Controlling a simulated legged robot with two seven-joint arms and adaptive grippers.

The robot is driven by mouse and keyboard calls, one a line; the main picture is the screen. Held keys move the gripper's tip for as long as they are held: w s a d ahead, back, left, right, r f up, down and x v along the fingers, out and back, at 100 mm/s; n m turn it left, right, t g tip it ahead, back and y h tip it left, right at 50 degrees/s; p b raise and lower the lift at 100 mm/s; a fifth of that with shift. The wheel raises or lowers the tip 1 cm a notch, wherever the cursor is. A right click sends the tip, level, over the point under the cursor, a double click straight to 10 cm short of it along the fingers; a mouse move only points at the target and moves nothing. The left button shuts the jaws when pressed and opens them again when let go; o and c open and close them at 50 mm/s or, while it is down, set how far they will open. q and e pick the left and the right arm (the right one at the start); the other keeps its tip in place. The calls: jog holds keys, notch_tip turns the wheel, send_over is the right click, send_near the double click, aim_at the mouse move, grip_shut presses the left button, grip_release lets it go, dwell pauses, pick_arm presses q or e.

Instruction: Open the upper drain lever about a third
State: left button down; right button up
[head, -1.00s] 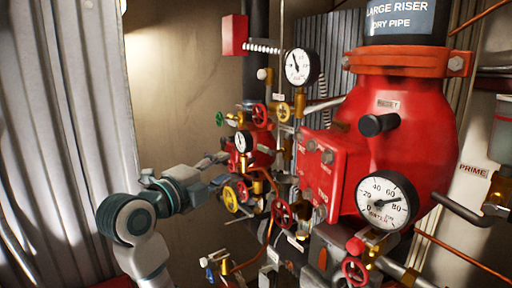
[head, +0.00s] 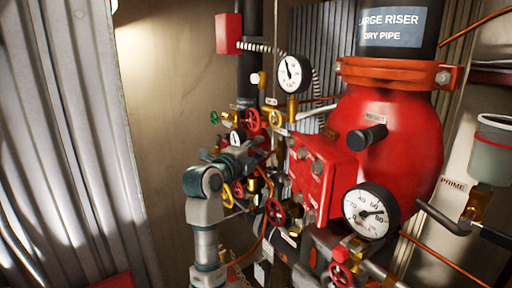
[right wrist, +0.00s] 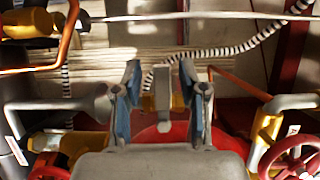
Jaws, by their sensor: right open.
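My right gripper (head: 262,150) is in among the valve cluster left of the red riser body in the head view, small and partly lost against the pipes. In the right wrist view my right gripper (right wrist: 160,78) is open, with its two blue-padded fingers apart. A grey upright lever-like bar (right wrist: 162,92) stands between the fingers, with gaps showing on both sides. Brassy yellow parts and a red round shape lie behind it. No label shows whether this bar is the upper drain lever. My left gripper is not in view.
The red riser body (head: 385,135) stands at the right, with a large gauge (head: 370,211) in front. A small gauge (head: 294,73) and red handwheels (head: 276,212) crowd the cluster. A red handwheel (right wrist: 290,160) is close at the lower right in the wrist view.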

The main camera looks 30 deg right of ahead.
jog(key=shift+a, duration=0.1)
grip_shut()
jog(key=n, duration=0.1)
jog(key=f+n+y, duration=0.1)
jog(key=shift+s+n+g, duration=0.1)
jog(key=shift+n+g, duration=0.3)
jog(key=shift+s+f+n+g, duration=0.15)
jog(key=shift+f+n+g, duration=0.2)
jog(key=shift+n, duration=0.35)
grip_release()
jog(key=v, duration=1.2)
